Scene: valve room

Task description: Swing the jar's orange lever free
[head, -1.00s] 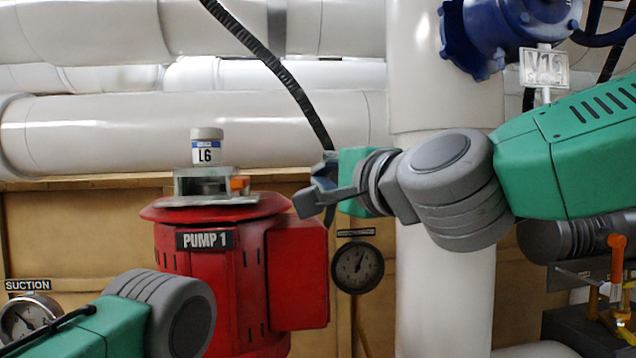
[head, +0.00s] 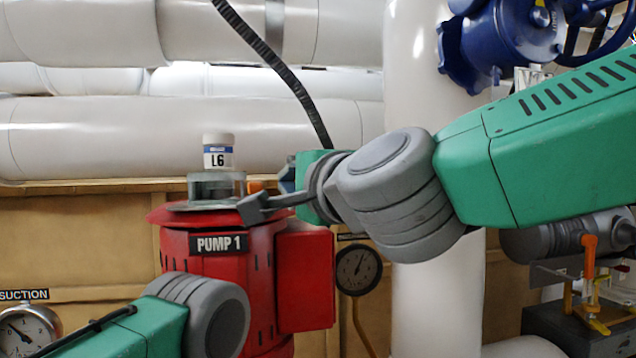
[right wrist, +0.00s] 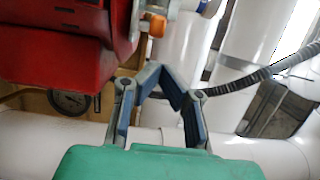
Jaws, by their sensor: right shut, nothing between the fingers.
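The jar (head: 218,153), labelled L6 with a white lid, stands upright in a metal holder (head: 200,187) on top of the red pump. Its orange lever (head: 256,186) shows at the holder's right side, partly covered by my right gripper. In the right wrist view the orange lever (right wrist: 157,25) is at the top, beyond the fingers and beside the red pump. My left gripper is out of view.
The red pump (head: 215,275), marked PUMP 1, has a box on its right side. A gauge (head: 358,269) hangs right of it. A black corrugated hose (head: 275,70) runs down behind. White pipes (head: 190,135) fill the background. A blue valve (head: 505,50) is at upper right.

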